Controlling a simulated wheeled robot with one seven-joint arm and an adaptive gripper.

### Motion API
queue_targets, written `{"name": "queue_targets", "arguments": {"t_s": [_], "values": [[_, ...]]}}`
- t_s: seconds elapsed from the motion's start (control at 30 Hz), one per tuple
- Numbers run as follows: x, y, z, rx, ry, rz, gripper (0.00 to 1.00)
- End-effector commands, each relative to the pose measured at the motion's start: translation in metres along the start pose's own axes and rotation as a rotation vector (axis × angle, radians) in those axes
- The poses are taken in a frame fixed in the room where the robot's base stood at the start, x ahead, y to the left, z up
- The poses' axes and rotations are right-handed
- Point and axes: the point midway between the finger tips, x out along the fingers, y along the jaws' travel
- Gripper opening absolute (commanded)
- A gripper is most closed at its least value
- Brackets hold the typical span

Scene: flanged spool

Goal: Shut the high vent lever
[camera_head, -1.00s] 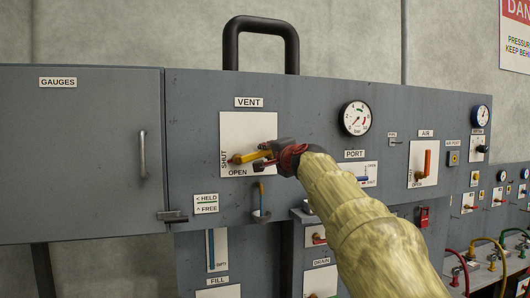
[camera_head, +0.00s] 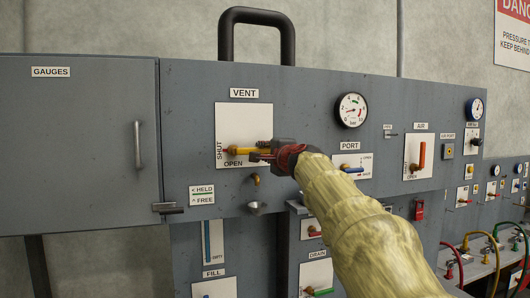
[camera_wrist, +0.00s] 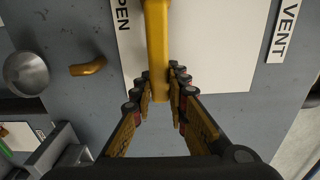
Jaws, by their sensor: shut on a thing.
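The yellow vent lever (camera_head: 243,151) lies nearly level on its white plate (camera_head: 245,120), under the VENT label. Its left end is beside the upright word SHUT, and the word OPEN is just below it. My gripper (camera_head: 264,150) comes in from the right and is shut on the lever's right part. In the wrist view the lever (camera_wrist: 158,45) runs between the two fingers of my gripper (camera_wrist: 164,88). The fingers hide part of the lever in the head view.
A brass spout (camera_head: 256,180) sits below the plate, over a small grey funnel (camera_head: 257,208). A round gauge (camera_head: 351,110) and the PORT plate (camera_head: 352,166) are to the right. A black tube handle (camera_head: 257,16) rises above the panel. The GAUGES door (camera_head: 78,145) is at left.

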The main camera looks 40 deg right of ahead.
Motion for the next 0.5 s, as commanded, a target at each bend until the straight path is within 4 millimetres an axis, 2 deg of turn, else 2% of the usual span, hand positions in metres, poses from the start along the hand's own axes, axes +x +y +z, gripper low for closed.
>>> {"name": "queue_targets", "arguments": {"t_s": [0.07, 0.1, 0.4, 0.5], "values": [[0.0013, 0.004, -0.0002, 0.004, -0.001, 0.006, 0.0], [0.0014, 0.0042, -0.0002, 0.004, -0.001, 0.006, 0.17], [0.0009, 0.0027, -0.0001, 0.002, -0.001, 0.004, 0.34], [0.0007, 0.0021, 0.0, 0.001, -0.001, 0.003, 0.35]]}}
